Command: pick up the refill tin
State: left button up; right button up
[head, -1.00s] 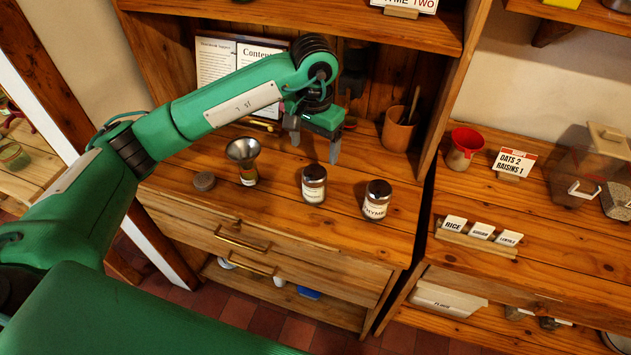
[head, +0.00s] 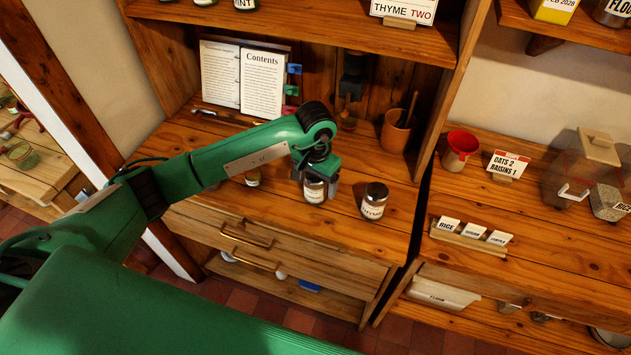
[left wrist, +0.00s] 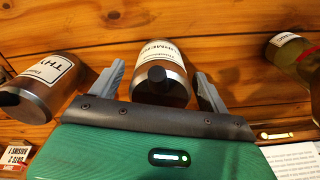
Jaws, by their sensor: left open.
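Two small metal tins with dark lids and white labels stand on the counter. The right one, its label reading like THYME (head: 374,204), also shows at the left of the left wrist view (left wrist: 42,88). The other tin (head: 314,195), its label partly legible and ending like RMERIC, is in the middle of the left wrist view (left wrist: 160,52). My left gripper (left wrist: 160,72) is open, with one finger on each side of this second tin. In the head view the gripper (head: 317,186) covers that tin's top. I cannot tell whether the fingers touch it. My right gripper is not in view.
A glass jar (left wrist: 294,58) stands on the gripper's other side, mostly behind my arm in the head view. An open book (head: 240,78) and a clay pot (head: 396,132) stand behind. A shelf (head: 300,27) overhangs the back. Counter right of the THYME tin is clear.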

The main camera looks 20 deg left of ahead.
pick_arm(q)
jog(key=shift+f, duration=0.2)
jog(key=c, duration=1)
jog(key=shift+c, duration=0.7)
jog(key=shift+r, duration=0.1)
jog(key=shift+w+r+b, duration=0.1)
jog(key=shift+r+b, duration=0.2)
jog(key=shift+r, duration=0.15)
notch_tip(320, 180, up, 19)
jog(key=b, duration=0.5)
